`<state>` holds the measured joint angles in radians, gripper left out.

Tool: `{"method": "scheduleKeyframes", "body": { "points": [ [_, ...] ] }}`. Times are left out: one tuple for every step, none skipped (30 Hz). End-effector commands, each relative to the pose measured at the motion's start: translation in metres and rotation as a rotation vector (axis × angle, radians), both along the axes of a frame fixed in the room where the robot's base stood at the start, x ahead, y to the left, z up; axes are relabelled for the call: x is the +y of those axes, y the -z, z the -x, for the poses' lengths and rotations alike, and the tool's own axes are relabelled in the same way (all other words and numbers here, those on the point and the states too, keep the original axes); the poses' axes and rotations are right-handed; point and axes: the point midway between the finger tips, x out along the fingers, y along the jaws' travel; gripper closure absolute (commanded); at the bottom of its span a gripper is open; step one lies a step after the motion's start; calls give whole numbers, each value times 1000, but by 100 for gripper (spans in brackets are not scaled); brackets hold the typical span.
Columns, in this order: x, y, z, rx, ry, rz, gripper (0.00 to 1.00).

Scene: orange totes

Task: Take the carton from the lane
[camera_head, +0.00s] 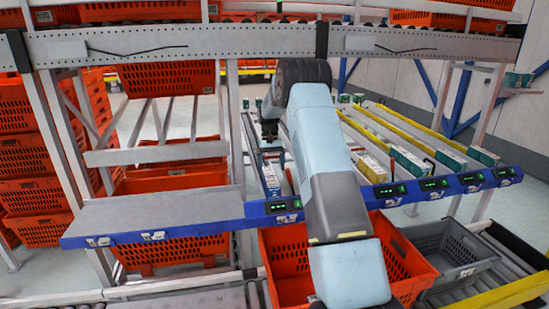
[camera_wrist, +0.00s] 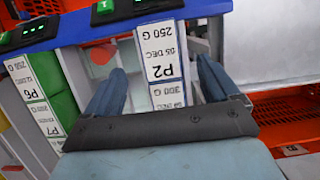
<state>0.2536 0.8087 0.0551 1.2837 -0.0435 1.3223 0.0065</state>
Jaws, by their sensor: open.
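A carton (camera_wrist: 160,50) with a white label reading P2, 250 G, upside down, lies in its lane against the blue front rail. In the head view the carton (camera_head: 271,182) shows white and blue at the lane's front end. Another labelled carton (camera_wrist: 168,98), marked 300 G, stands right behind it. My gripper (camera_wrist: 160,68) is open and empty, its blue fingers either side of the P2 carton in the picture. In the head view my gripper (camera_head: 269,138) hangs over the lane, pointing down. I cannot tell how far the fingertips are above the carton.
The blue front rail (camera_head: 440,184) carries green displays. A neighbouring lane holds green cartons labelled P6 (camera_wrist: 28,82) and P7. An orange tote (camera_head: 405,265) and a grey tote (camera_head: 450,245) stand below the rack. A bare grey shelf (camera_head: 160,210) lies to the left.

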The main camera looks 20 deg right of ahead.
Motion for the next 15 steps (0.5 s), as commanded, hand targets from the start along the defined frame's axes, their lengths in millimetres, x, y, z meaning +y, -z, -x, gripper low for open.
{"method": "scheduleKeyframes", "body": {
  "points": [
    [0, 9, 3, 2, 0, 0, 12],
    [1, 13, 4, 3, 0, -1, 12],
    [1, 20, 6, 2, 0, 0, 12],
    [1, 24, 7, 2, 0, 0, 12],
    [1, 29, 8, 2, 0, 0, 12],
    [2, 35, 10, 2, 0, 0, 12],
    [2, 40, 12, 2, 0, 0, 12],
    [2, 44, 13, 2, 0, 0, 12],
    [2, 50, 14, 1, 0, 0, 12],
    [3, 54, 15, 1, 0, 0, 12],
    [3, 58, 17, 2, 0, 0, 12],
    [3, 63, 18, 1, 0, 0, 12],
    [3, 67, 19, 0, 0, 1, 12],
    [3, 70, 20, 1, 0, 1, 12],
    [4, 74, 21, 1, 0, 1, 12]
  ]
}}
